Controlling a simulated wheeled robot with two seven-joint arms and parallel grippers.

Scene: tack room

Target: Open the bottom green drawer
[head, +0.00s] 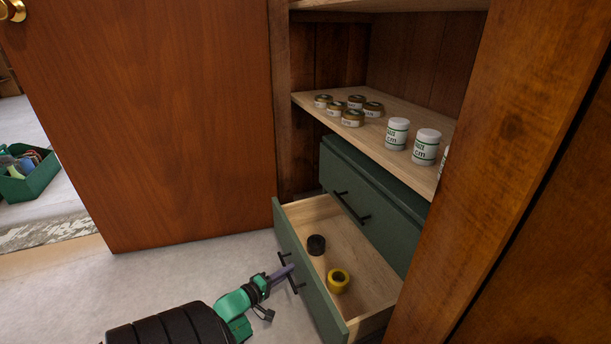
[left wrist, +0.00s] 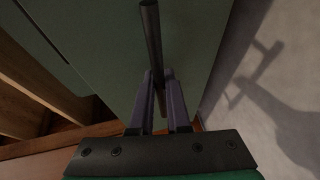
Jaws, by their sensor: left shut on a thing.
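The bottom green drawer (head: 309,272) is pulled out of the cabinet, and its wooden inside shows. A black roll (head: 316,245) and a yellow roll (head: 338,281) lie in it. Its black bar handle (head: 291,273) is on the front panel. My left gripper (head: 284,272) is shut on this handle. In the left wrist view, the fingers (left wrist: 160,100) close around the dark handle bar (left wrist: 151,45) in front of the green panel (left wrist: 100,40). My right gripper is not in view.
The upper green drawer (head: 365,205) is shut. Several small jars (head: 352,118) and white tubs (head: 426,147) stand on the shelf above. A wooden door (head: 150,120) stands at the left. A green crate (head: 30,178) of items sits at far left. The floor before the drawer is clear.

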